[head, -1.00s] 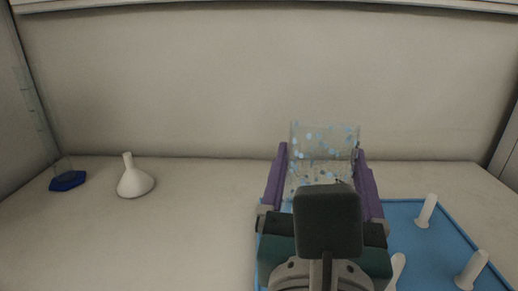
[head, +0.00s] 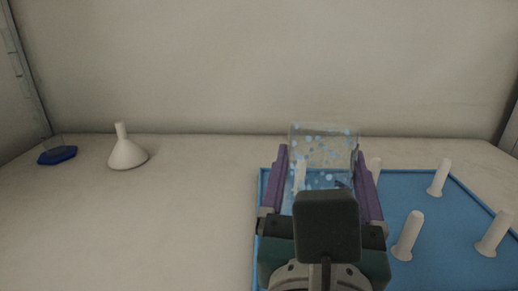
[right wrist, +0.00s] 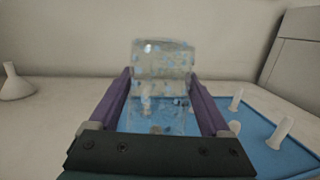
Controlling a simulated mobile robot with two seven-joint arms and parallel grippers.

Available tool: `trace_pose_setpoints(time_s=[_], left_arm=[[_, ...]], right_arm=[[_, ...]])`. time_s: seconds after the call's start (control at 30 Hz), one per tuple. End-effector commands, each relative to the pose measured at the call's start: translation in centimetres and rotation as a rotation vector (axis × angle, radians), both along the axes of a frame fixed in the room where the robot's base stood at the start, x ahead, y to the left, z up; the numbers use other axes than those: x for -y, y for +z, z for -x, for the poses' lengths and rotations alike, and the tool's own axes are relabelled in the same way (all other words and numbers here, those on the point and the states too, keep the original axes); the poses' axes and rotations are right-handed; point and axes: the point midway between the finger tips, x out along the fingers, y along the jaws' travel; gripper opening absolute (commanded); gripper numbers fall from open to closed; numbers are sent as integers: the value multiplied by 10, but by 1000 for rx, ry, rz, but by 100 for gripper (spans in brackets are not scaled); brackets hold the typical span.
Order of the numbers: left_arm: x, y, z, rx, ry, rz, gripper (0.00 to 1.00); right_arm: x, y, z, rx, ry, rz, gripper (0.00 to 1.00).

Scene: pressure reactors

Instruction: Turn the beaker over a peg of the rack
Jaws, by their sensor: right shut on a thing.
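The clear beaker with blue specks (head: 338,140) is between the purple fingers of my right gripper (head: 321,152), which is shut on it. It also shows in the right wrist view (right wrist: 162,65). I cannot tell surely which end of the beaker is its mouth. The blue rack (head: 445,230) lies below and behind the gripper, with several white pegs, such as one at the right front (head: 408,236) and one farther back (head: 439,178). One peg shows through the beaker's left side. My gripper body hides the rack's left front part. My left gripper is out of view.
A white funnel-shaped vessel (head: 127,152) stands at the back left. The pale back wall (head: 220,70) rises behind. The left middle of the surface is bare.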

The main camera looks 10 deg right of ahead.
Motion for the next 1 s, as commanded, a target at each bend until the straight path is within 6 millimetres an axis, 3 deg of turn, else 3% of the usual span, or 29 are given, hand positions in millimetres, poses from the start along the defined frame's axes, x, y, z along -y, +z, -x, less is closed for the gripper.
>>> trace_pose_setpoints(time_s=[0.53,1.0], left_arm=[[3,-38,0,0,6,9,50],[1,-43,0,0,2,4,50]], right_arm=[[0,-45,0,2,0,1,13],[0,-51,0,2,-1,0,13]])
